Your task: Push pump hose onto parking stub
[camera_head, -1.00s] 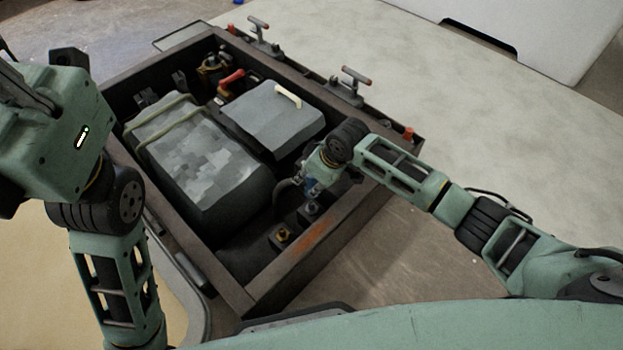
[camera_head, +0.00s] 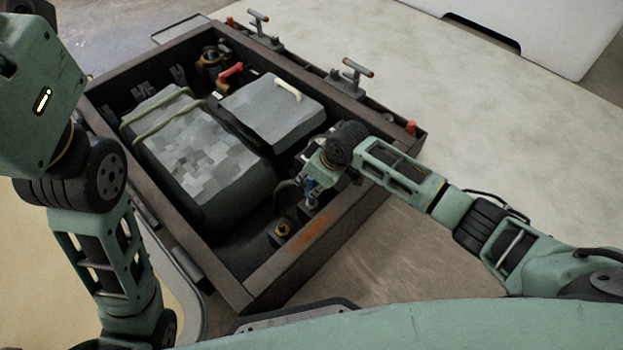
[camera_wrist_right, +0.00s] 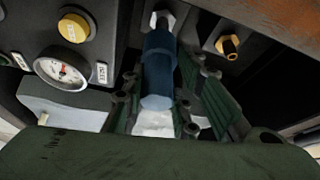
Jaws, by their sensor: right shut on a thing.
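My right gripper (camera_head: 312,188) reaches down into the brown-framed bay. In the right wrist view its ribbed fingers (camera_wrist_right: 166,103) are shut on the blue end of the pump hose (camera_wrist_right: 158,72). The far end of the hose meets a pale metal stub with a hex base (camera_wrist_right: 163,19); I cannot tell how far it is pushed on. A second stub, of brass (camera_wrist_right: 228,45), stands free to the right; it also shows in the head view (camera_head: 282,230). My left arm is at the left edge, its gripper out of frame.
The bay's wooden frame (camera_head: 340,240) stands close around my right gripper. A grey patterned box (camera_head: 190,150) and a grey lidded box (camera_head: 270,108) fill the bay's middle. A gauge (camera_wrist_right: 62,71) and yellow knob (camera_wrist_right: 74,27) sit left of the hose.

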